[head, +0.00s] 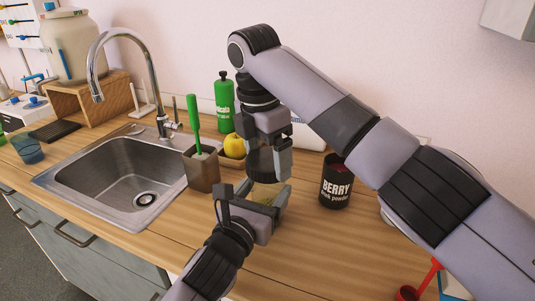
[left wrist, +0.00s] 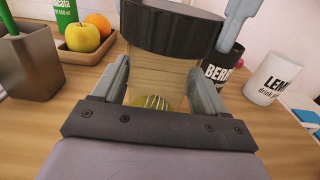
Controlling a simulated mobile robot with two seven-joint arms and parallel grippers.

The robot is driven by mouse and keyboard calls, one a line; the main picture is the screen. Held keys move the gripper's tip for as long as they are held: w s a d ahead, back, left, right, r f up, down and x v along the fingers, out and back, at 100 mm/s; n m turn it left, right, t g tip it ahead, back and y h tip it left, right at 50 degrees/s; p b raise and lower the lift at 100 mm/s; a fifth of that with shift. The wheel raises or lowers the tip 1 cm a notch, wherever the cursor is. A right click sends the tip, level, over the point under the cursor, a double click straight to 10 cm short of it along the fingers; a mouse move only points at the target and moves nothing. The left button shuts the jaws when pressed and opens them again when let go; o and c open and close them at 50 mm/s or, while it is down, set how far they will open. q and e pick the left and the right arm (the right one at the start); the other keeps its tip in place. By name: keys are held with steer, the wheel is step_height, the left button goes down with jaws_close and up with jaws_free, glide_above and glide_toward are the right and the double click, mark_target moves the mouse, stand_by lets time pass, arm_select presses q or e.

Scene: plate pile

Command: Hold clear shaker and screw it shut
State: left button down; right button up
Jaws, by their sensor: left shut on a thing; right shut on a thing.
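The clear shaker (left wrist: 160,78) stands upright between the fingers of my left gripper (left wrist: 158,92) in the left wrist view, with a yellow-green, striped content low inside. In the head view, a little of the shaker (head: 265,197) shows between those fingers. My left gripper (head: 262,203) is shut on its body. A dark ribbed lid (left wrist: 172,28) sits at the top of the shaker. My right gripper (head: 270,155) comes from above and is shut on the lid, directly over the left one. Whether the lid is fully seated I cannot tell.
A black berry drink powder tub (head: 336,185) stands close on the right, and a white lemon tub (left wrist: 273,77) beside it. A brown holder (head: 202,170) with a green-handled brush, a fruit tray and a green bottle (head: 224,100) are close left. The sink (head: 120,180) lies further left.

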steer(key=m, duration=0.6)
steer(key=shift+g, duration=0.3)
steer(key=o, duration=0.8)
steer(key=shift+r, duration=0.1)
